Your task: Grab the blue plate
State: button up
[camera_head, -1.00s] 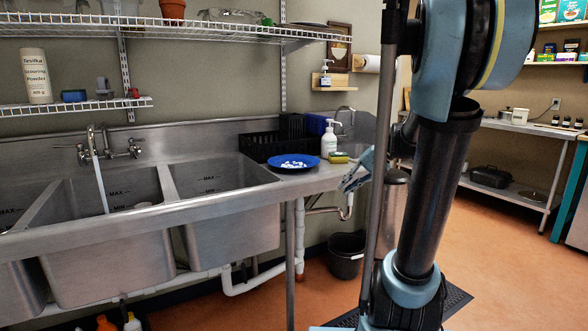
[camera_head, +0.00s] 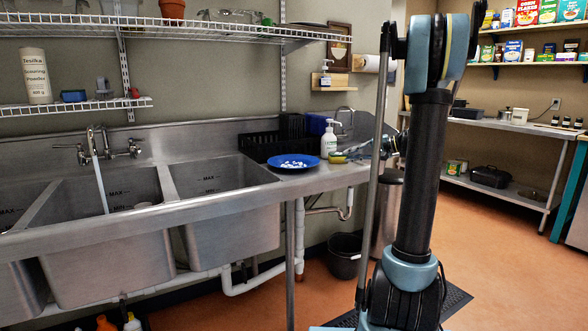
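The blue plate (camera_head: 277,163) lies flat on the steel counter, right of the sinks, with several small white pieces on it. My gripper (camera_head: 352,154) is at the counter's right end, to the right of the plate and apart from it. It points left, roughly at plate height, and partly covers the yellow-green sponge. Its fingers are small and overlap in this view, so I cannot tell how far they are parted. Nothing is visibly held.
A white soap bottle (camera_head: 328,142) stands behind the plate's right side, close to my gripper. The sponge (camera_head: 338,159) lies beside it. A black dish rack (camera_head: 264,145) stands behind the plate. The sink basins (camera_head: 210,176) are to the left. Wire shelves (camera_head: 180,30) hang above.

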jog(key=x, duration=1.5)
jog(key=shift+f, duration=0.2)
grip_shut()
jog(key=shift+d, duration=0.1)
